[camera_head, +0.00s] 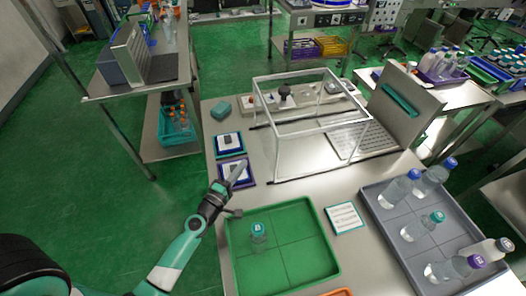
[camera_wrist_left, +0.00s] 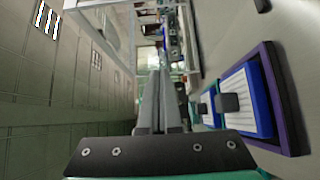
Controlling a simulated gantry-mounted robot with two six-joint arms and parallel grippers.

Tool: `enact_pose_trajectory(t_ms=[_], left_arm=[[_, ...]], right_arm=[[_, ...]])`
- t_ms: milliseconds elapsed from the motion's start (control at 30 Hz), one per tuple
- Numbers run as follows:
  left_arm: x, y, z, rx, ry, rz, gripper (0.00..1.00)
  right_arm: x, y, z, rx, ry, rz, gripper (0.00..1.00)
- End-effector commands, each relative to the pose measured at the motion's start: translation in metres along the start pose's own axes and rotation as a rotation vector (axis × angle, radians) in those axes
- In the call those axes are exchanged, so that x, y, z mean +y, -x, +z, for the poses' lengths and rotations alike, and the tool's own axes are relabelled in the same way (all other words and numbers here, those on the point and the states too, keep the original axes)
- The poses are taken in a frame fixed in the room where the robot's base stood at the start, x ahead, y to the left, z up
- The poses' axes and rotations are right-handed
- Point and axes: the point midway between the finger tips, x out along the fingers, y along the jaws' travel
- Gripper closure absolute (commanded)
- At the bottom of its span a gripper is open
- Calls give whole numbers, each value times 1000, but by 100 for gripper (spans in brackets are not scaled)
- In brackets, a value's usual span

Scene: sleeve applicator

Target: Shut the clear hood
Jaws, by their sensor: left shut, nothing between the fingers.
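The clear hood (camera_head: 318,127) is a see-through box with pale edges on the steel table in the head view. It stands left of an upright steel panel with a green handle (camera_head: 400,99) and reaches over part of a perforated plate (camera_head: 365,141). Dark rails run along its front and back edges. My left gripper (camera_head: 238,172) is shut and empty, apart from the hood, to the left of its front left corner and above a dark-framed card holder. Its closed fingers also show in the left wrist view (camera_wrist_left: 159,85). My right gripper is out of view.
A green tray (camera_head: 285,276) with one bottle lies at the front. A grey tray (camera_head: 376,216) with several bottles stands at right. A white label card (camera_head: 345,217) lies between them.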

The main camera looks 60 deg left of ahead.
Motion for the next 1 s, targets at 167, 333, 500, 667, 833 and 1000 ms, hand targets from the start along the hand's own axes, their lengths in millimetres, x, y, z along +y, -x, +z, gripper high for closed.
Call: enact_pose_trajectory(t_ms=[167, 333, 500, 667, 833, 1000], left_arm=[[2, -41, 0, 0, -2, 3, 100], [1, -74, 6, -4, -2, 1, 100], [0, -90, 24, -3, -2, 1, 100], [0, -96, 29, -1, -1, 1, 100], [0, -96, 29, 0, -1, 1, 100], [0, -95, 29, 0, -2, 1, 100]], right_arm=[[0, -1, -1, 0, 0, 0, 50], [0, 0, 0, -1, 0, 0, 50], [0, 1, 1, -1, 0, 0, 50], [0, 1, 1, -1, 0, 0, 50], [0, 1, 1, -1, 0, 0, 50], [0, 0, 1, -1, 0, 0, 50]])
